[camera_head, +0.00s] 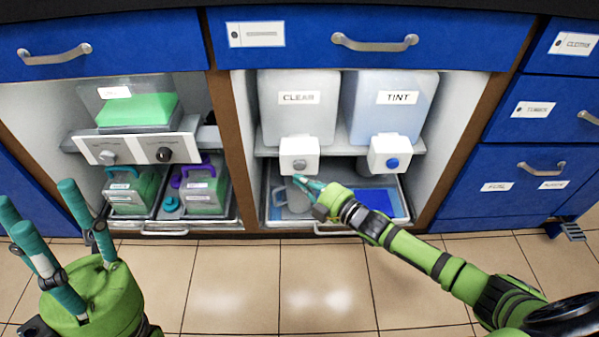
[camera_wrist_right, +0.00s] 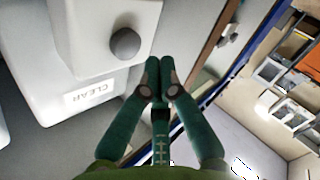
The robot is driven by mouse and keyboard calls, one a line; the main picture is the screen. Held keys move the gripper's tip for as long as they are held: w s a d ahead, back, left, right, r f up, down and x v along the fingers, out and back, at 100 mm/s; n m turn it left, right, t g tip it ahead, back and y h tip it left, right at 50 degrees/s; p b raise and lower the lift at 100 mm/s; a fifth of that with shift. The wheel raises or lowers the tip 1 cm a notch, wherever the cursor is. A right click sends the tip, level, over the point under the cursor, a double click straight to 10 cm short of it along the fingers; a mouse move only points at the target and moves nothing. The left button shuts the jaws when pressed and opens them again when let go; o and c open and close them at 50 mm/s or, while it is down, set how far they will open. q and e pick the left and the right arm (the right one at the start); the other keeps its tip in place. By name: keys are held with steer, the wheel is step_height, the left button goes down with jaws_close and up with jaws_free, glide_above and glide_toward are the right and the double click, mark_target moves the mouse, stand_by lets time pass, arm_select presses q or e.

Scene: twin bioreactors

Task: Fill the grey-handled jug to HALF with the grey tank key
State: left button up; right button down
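The CLEAR tank (camera_head: 297,105) stands on the right cabinet's shelf, with a white tap block holding a grey round key (camera_head: 299,165). The grey key also shows in the wrist view (camera_wrist_right: 125,43). The grey-handled jug (camera_head: 292,200) stands in the tray below this tap, partly hidden by my right gripper; its fill level cannot be told. My right gripper (camera_head: 303,182) is just below the grey key, its fingers together with nothing visible between them (camera_wrist_right: 160,64); it appears apart from the key. My left gripper (camera_head: 50,225) is open and empty, low at the left.
The TINT tank (camera_head: 392,100) with a blue key (camera_head: 392,163) stands to the right, above a blue area (camera_head: 376,201) in the tray. The left cabinet holds a green-filled tank (camera_head: 137,108) and teal-handled (camera_head: 133,188) and purple-handled (camera_head: 203,188) jugs. The floor in front is clear.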

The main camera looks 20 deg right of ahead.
mark_target(294, 167)
steer(key=shift+w+d, duration=0.2)
steer(key=shift+w, duration=0.4)
stand_by(1.1)
steer(key=shift+w+d+b, duration=0.1)
steer(key=shift+w+b, duration=0.25)
steer(key=shift+w, duration=0.05)
steer(key=shift+w+d+r, duration=0.1)
steer(key=shift+w+d, duration=0.05)
steer(key=shift+w, duration=0.3)
stand_by(5.5)
